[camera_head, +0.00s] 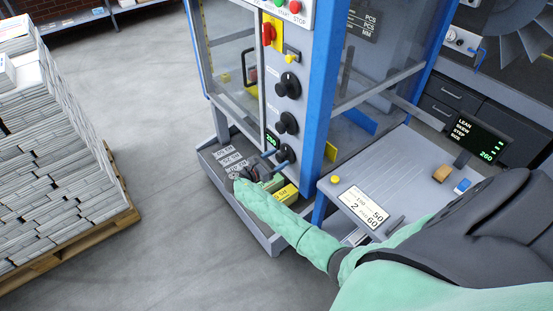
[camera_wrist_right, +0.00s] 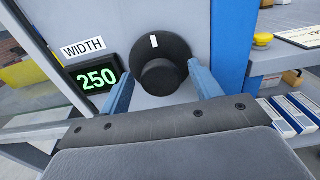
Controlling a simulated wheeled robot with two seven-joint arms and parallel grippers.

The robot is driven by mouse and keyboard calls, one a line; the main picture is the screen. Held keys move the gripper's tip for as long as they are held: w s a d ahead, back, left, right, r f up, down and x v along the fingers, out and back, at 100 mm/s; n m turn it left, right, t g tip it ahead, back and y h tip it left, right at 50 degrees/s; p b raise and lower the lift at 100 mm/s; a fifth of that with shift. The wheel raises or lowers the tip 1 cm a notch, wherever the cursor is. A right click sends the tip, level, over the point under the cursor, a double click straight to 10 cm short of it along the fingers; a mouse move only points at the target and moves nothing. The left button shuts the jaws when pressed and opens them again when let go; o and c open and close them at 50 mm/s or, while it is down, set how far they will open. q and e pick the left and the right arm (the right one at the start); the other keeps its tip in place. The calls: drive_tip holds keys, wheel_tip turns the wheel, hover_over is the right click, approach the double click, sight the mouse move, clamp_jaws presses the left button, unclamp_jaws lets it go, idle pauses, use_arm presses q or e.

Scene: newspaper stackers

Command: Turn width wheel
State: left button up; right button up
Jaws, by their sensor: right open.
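The width wheel (camera_wrist_right: 158,45) is a black round dial with a white mark near its top and a raised hub. It is on the grey panel beside a WIDTH label (camera_wrist_right: 83,47) and a green display (camera_wrist_right: 95,78) reading 250. In the head view the wheel (camera_head: 289,151) is the lowest knob on the machine's front, partly hidden by my gripper. My right gripper (camera_wrist_right: 160,72) is open, with one blue finger on each side of the wheel's hub. I cannot tell whether the fingers touch it. The right gripper (camera_head: 274,164) also shows in the head view. My left gripper is not in view.
Other black knobs (camera_head: 287,84) and a red switch (camera_head: 268,32) sit higher on the panel. A grey tray (camera_head: 268,236) with weights is below. A side table (camera_head: 385,165) with a printed card is at right. A newspaper pallet (camera_head: 122,215) stands at left, with clear floor between.

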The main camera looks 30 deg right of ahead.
drive_tip(key=c, duration=0.9)
drive_tip(key=shift+c, duration=0.2)
